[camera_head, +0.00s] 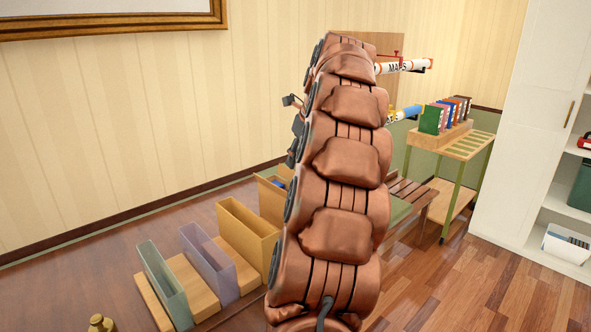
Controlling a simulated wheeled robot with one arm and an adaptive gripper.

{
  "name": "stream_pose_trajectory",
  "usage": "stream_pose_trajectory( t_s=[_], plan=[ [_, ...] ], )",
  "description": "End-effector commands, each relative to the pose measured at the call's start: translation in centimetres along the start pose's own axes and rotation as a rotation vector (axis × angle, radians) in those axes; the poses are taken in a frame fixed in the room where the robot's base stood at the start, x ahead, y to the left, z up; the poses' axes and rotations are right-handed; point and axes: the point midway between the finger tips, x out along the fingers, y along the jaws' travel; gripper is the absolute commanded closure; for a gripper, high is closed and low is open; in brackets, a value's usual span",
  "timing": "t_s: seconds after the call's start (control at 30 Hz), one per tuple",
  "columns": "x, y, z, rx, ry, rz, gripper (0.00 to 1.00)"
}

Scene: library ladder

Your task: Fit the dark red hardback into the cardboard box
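I cannot pick out the dark red hardback for certain. A row of upright books (430,120) stands in a wooden holder on the cart at the right, with a green one nearest and blue, pink and darker spines behind. The spines are too small to tell which might be dark red. I see nothing that is clearly the cardboard box. My copper-coloured arm rises through the middle of the view and hides what lies behind it. My gripper is not visible.
A wooden-topped cart (470,146) stands at right, beside white shelves (515,130). A slatted bench (415,195) is partly hidden. A tube marked MAPS (410,66) hangs above. Floor is clear at lower right.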

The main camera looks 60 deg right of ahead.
Motion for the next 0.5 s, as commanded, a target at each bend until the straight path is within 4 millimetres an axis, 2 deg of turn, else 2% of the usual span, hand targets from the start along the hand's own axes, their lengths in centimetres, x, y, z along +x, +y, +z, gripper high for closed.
stream_pose_trajectory(
  t_s=[0.2,0.5],
  plan=[
    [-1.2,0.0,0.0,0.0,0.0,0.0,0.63],
    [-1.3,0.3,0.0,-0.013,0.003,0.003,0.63]
  ],
)
